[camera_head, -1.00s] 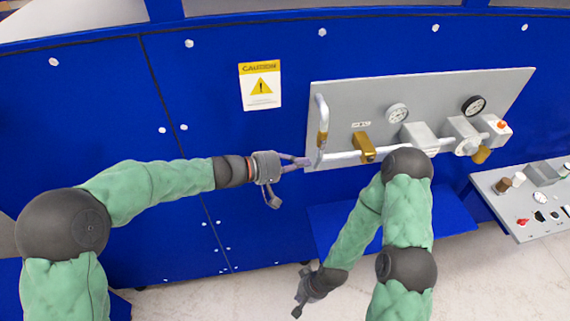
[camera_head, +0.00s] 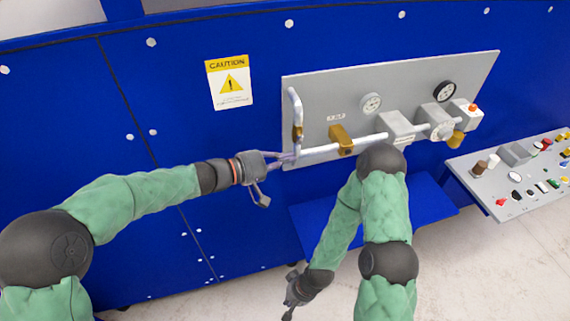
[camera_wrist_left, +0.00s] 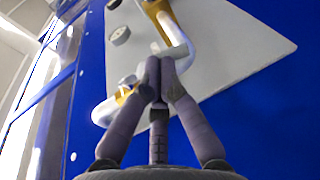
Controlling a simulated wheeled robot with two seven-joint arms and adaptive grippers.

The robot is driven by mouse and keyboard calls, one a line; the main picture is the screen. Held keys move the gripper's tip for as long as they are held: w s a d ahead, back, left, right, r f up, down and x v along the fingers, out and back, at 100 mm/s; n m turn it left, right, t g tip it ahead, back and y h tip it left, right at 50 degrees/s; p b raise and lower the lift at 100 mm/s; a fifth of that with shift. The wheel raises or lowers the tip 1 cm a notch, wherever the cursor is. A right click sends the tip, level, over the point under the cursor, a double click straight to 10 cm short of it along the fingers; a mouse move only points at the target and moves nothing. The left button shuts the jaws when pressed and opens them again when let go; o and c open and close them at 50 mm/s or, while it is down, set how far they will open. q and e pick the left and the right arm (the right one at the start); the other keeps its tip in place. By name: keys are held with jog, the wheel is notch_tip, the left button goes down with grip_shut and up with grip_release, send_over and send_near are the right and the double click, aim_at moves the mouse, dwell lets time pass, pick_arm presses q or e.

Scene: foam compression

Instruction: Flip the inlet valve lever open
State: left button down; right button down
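A grey panel (camera_head: 440,75) on the blue wall carries a brass valve block (camera_head: 341,139) under a small label I cannot read. A pale pipe (camera_head: 318,152) runs left from it to an upright bar (camera_head: 294,105) with a brass collar (camera_head: 297,133). I cannot tell which part is the inlet lever. My left gripper (camera_head: 290,158) is at the lower end of the bar. In the left wrist view two fingers (camera_wrist_left: 160,70) converge by the pipe (camera_wrist_left: 178,52); contact is unclear. My right gripper (camera_head: 290,298) hangs low, small in view.
Two gauges (camera_head: 371,103) and grey blocks (camera_head: 396,126) sit farther right on the panel. A blue shelf (camera_head: 425,205) juts out below it. A console with several buttons (camera_head: 500,201) stands at the right. A caution sign (camera_head: 229,82) is on the wall.

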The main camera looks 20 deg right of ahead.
pick_arm(q)
jog(key=h+b, duration=0.1)
jog(key=b, duration=0.4)
jog(key=d+f+h+b, duration=0.1)
jog(key=b, duration=0.5)
jog(key=shift+d+n+t+h, duration=0.1)
jog(key=shift+n+t+h, duration=0.2)
jog(key=shift+h, duration=0.1)
